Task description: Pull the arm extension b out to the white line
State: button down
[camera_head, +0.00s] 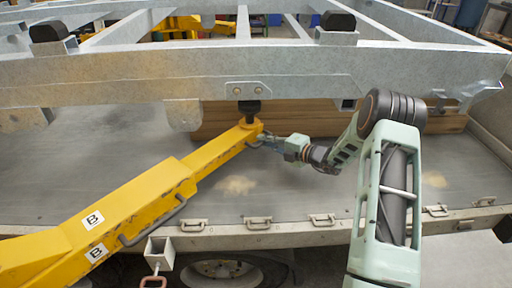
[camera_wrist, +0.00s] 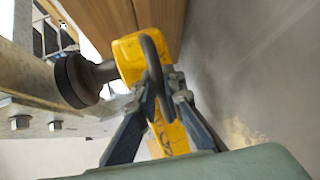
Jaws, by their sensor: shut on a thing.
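The yellow arm (camera_head: 135,205) marked B runs from the lower left towards the trailer frame. Its narrower extension (camera_head: 222,160) sticks out of the thicker sleeve and ends under the frame's near beam. A black round pad (camera_head: 250,107) stands on the extension's tip, close under the beam; it also shows in the wrist view (camera_wrist: 78,80). My gripper (camera_head: 270,142) is at the tip's right side. In the wrist view its fingers (camera_wrist: 165,100) are closed on the dark curved handle (camera_wrist: 152,60) of the extension. I cannot make out a white line on the extension.
The grey metal trailer frame (camera_head: 190,78) spans the view above. Wooden planks (camera_head: 310,118) lie behind the tip. The grey flatbed (camera_head: 300,205) is mostly clear, with several latches (camera_head: 258,222) along its edge. A dark handle (camera_head: 150,226) sits on the yellow sleeve.

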jog(key=shift+w+d, duration=0.4)
jog(key=shift+d, duration=0.05)
jog(key=c, duration=2)
grip_release()
jog(key=shift+a, duration=0.1)
jog(key=shift+c, duration=0.2)
jog(key=shift+s, duration=0.1)
jog(key=shift+a, duration=0.1)
jog(key=v, duration=1.2)
